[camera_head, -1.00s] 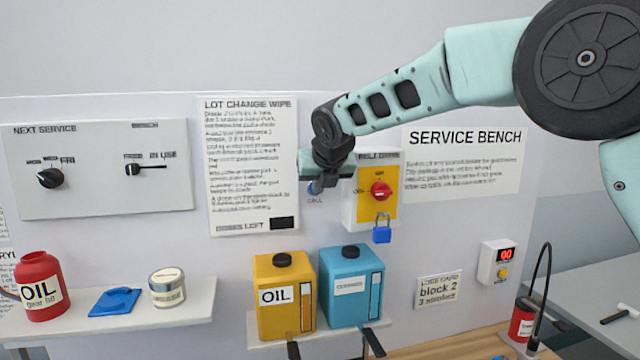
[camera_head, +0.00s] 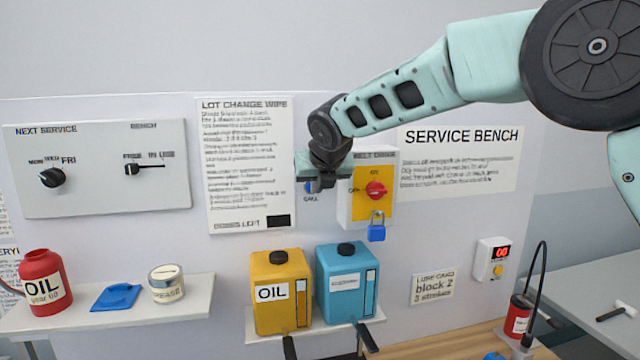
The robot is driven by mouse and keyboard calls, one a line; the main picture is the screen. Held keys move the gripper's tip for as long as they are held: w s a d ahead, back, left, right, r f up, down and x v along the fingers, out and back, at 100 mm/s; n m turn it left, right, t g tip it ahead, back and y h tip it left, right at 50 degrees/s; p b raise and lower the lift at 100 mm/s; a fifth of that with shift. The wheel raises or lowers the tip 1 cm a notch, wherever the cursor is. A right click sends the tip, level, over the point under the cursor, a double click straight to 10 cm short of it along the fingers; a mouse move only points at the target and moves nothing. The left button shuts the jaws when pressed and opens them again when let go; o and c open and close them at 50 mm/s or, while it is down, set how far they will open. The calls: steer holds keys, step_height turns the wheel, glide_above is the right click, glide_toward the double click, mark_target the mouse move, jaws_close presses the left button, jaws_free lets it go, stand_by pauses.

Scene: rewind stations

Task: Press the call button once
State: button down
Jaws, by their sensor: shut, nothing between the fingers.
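The blue call button (camera_head: 308,187) is on the wall panel, just above the small "CALL" label, between the lot change sheet and the yellow switch box. Only a sliver of it shows; my gripper covers the rest. My gripper (camera_head: 318,184) is in front of the button, shut and empty, with the arm reaching in from the upper right. I cannot tell whether the fingertips touch the button.
Right beside my gripper is the yellow switch box (camera_head: 358,210) with a red knob (camera_head: 376,190) and a blue padlock (camera_head: 376,233). Below stand a yellow oil can (camera_head: 268,316) and a blue can (camera_head: 340,312) on a shelf. The lot change sheet (camera_head: 240,210) hangs to the left.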

steer(key=b+v, duration=0.3)
steer(key=v, duration=0.8)
steer(key=shift+s+f+b, duration=0.25)
steer(key=shift+b, duration=0.15)
steer(key=shift+a, duration=0.1)
steer(key=s+d+f+m+g+b, duration=0.2)
steer(key=s+f+m+g+b, duration=0.3)
steer(key=s+f+m, duration=1.3)
steer(key=s+d+f+m+g+b, duration=0.1)
steer(key=s+d+f+m, duration=0.2)
steer(key=s, duration=0.4)
steer(key=s+d+f+m+g+b, duration=0.1)
steer(key=s+d+f+m, duration=0.2)
steer(key=s+f+m, duration=0.2)
steer(key=s+d+f+m+g+h+b, duration=0.1)
steer(key=s+d+f+m, duration=0.2)
steer(key=s+f, duration=0.6)
steer(key=shift+m+g+b, duration=0.35)
steer(key=shift+m+g, duration=0.05)
steer(key=shift+m, duration=0.4)
